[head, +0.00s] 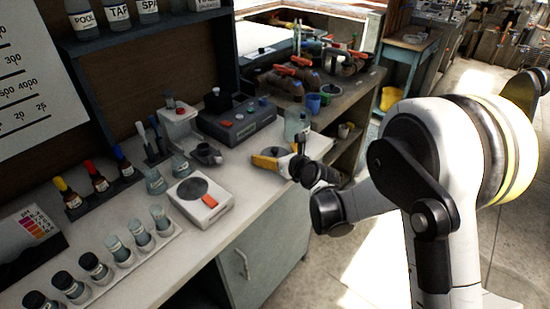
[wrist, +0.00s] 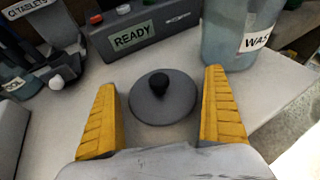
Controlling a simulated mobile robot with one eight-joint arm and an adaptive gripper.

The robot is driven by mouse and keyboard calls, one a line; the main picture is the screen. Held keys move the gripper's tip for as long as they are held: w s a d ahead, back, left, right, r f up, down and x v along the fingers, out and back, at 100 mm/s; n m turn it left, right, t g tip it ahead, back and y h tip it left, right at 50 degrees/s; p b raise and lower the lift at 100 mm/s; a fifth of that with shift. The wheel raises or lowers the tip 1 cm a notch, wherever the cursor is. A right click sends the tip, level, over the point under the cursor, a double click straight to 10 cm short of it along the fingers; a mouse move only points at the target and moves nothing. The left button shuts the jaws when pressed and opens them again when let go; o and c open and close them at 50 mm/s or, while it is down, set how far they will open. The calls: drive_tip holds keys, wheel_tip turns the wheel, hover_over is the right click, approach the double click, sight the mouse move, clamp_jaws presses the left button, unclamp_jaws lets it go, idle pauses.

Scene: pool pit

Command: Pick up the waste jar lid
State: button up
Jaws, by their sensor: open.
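The waste jar lid is a dark grey disc (wrist: 150,108) with a black knob, lying flat on the white bench in the wrist view. My gripper (wrist: 161,80) is open, with one yellow finger on each side of the lid and a gap on both sides. The fingers do not touch it. The waste jar (wrist: 228,40), clear with a label starting "WAS", stands uncovered behind and right of the lid. In the head view the jar (head: 297,122) stands near the bench's right edge, beside my gripper (head: 268,156). The lid cannot be made out there.
A grey device reading "READY" (wrist: 140,32) stands behind the lid; it also shows in the head view (head: 238,122). A scale-like device (head: 198,196) and several vials (head: 140,234) stand nearer on the bench. The bench edge is close on the right.

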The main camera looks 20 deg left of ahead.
drive_tip(key=c, duration=1.2)
drive_tip(key=shift+o, duration=0.2)
